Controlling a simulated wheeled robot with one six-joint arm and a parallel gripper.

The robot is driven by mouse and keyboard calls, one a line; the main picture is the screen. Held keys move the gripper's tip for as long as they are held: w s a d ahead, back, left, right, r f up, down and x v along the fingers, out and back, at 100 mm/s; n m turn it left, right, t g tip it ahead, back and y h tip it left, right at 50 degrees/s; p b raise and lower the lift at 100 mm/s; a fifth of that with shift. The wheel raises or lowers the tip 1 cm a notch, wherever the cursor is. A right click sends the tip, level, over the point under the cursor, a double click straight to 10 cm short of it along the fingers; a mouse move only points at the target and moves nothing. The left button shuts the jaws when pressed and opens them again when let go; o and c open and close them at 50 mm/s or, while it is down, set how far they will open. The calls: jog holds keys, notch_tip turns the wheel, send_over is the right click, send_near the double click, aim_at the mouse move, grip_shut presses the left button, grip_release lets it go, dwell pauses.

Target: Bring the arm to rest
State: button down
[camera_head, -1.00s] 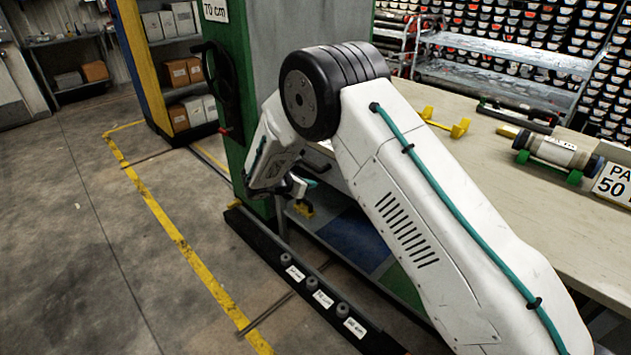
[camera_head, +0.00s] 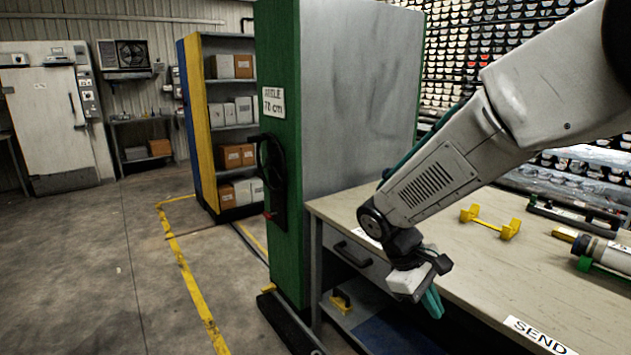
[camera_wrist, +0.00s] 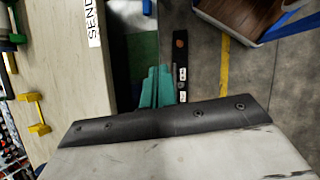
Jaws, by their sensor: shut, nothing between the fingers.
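My arm reaches in from the upper right in the head view and bends down over the near edge of the bench (camera_head: 470,270). My gripper (camera_head: 433,303) hangs at its end with teal fingers pointing down, just off the bench's front edge. The fingers look closed together and hold nothing. In the wrist view my gripper (camera_wrist: 157,82) shows as teal fingers above the dark wrist edge, with the floor and a dark rail with white labels beyond.
A yellow cradle (camera_head: 491,222) and a core tube on green supports (camera_head: 608,262) lie on the bench. A green and grey cabinet (camera_head: 285,200) stands left of my arm. Shelves with boxes (camera_head: 228,130) are behind. The floor at left is clear, with a yellow line.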

jog(key=s+d+r+m+t+y, duration=0.1)
jog(key=s+d+r+m+y, duration=0.1)
jog(key=s, duration=0.9)
jog(key=s+d+r+m+t+y, duration=0.2)
jog(key=s+r+m, duration=0.4)
jog(key=s+r, duration=0.3)
jog(key=shift+s+r+t+y, duration=0.15)
jog(key=shift+s+t+y, duration=0.15)
jog(key=shift+s+y, duration=0.6)
jog(key=shift+d, duration=0.1)
